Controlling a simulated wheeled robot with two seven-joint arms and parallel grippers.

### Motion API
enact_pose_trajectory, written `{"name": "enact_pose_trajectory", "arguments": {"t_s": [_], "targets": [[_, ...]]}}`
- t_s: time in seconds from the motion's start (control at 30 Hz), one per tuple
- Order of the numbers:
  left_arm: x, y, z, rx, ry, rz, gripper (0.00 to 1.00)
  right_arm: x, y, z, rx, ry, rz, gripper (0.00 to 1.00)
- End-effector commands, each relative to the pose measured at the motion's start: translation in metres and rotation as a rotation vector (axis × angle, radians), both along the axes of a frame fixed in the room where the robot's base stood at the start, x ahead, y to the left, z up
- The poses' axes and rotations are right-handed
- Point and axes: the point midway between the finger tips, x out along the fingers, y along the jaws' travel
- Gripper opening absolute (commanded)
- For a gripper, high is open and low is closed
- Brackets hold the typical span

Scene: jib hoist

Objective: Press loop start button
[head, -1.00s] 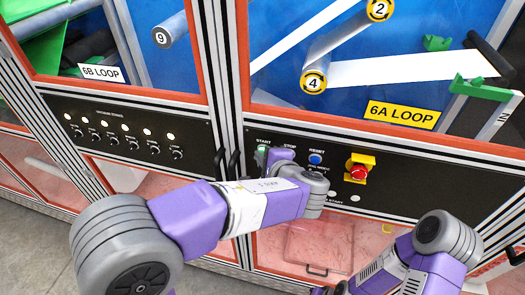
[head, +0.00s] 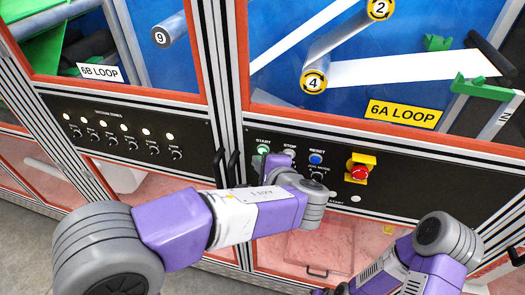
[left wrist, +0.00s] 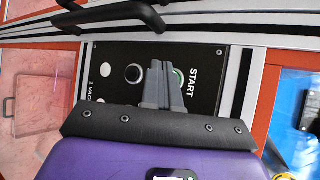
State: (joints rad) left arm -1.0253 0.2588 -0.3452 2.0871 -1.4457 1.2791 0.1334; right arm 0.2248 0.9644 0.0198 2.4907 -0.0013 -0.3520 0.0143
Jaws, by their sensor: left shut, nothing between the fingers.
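The green START button (head: 263,150) is at the left end of the black control panel under the 6A LOOP window. My left gripper (head: 264,163) is just below it in the head view, mostly hidden by my own wrist. In the left wrist view my left gripper (left wrist: 163,84) has its grey fingers shut together with nothing between them. Their tips overlap the green-ringed START button (left wrist: 180,76), which is partly hidden behind them. I cannot tell whether they touch it.
The STOP button (head: 289,153), blue RESET button (head: 316,159) and red emergency stop (head: 359,172) on its yellow base sit right of START. Black door handles (head: 226,166) stand out just left of the panel. Another panel with several knobs (head: 130,143) lies farther left.

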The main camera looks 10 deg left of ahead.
Motion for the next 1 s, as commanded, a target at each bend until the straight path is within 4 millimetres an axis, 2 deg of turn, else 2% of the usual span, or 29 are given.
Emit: {"name": "enact_pose_trajectory", "arguments": {"t_s": [0.3, 0.47, 1.0], "targets": [[-0.032, 0.001, -0.001, -0.002, 0.001, -0.002, 0.0, 0.0, 0.0, -0.007, 0.0, 0.0, 0.0, 0.0], [-0.044, 0.001, -0.001, 0.0, 0.001, -0.002, 0.0, 0.0, 0.0, -0.009, 0.0, 0.0, 0.0, 0.0], [-0.046, 0.002, 0.0, 0.0, 0.0, 0.0, 0.0, 0.0, 0.0, -0.008, 0.0, 0.0, 0.0, 0.0]]}}
